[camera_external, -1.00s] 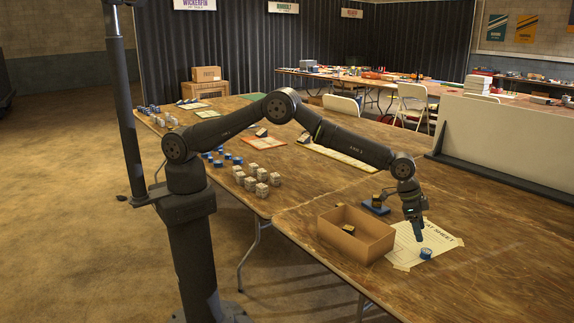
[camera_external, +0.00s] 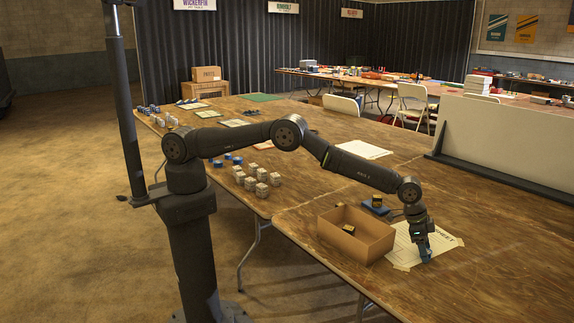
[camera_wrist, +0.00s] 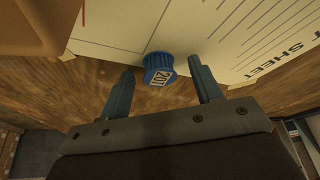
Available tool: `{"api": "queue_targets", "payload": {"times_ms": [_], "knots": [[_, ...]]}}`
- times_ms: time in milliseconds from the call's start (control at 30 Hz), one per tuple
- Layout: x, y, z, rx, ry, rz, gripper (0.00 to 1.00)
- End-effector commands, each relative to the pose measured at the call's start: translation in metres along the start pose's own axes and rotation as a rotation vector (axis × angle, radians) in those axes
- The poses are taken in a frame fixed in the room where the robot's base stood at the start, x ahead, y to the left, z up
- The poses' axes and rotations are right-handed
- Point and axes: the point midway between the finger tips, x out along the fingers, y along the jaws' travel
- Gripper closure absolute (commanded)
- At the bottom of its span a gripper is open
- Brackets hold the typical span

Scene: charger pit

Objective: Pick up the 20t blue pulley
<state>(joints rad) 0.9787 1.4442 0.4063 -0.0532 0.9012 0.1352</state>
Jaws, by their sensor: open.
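The jaws look empty. In the external view my gripper (camera_external: 426,258) is low over the near edge of the sheet (camera_external: 447,241), and the pulley there is mostly hidden by the fingers.
An open cardboard box (camera_external: 358,246) with a small dark item inside stands just left of my gripper. A dark blue block with a small item (camera_external: 376,206) lies behind the box. White pulleys (camera_external: 262,188) stand farther left. The table right of the sheet is clear.

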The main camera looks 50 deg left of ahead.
Motion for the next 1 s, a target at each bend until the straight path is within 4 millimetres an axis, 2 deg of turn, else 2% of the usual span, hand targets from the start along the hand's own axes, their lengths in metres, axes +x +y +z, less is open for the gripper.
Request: {"api": "queue_targets", "payload": {"times_ms": [100, 133, 367, 767, 867, 1000], "knots": [[0.0, 0.0, 0.0, 0.0, 0.0, 0.0, 0.41], [0.0, 0.0, 0.0, 0.0, 0.0, 0.0, 0.45], [-0.001, 0.0, 0.0, 0.0, 0.0, 0.0, 0.9], [-0.007, 0.0, -0.004, 0.0, 0.002, 0.0, 0.9], [-0.018, 0.0, -0.008, 0.0, 0.003, 0.0, 0.9], [-0.043, 0.0, -0.019, 0.0, 0.004, 0.0, 0.9]]}}
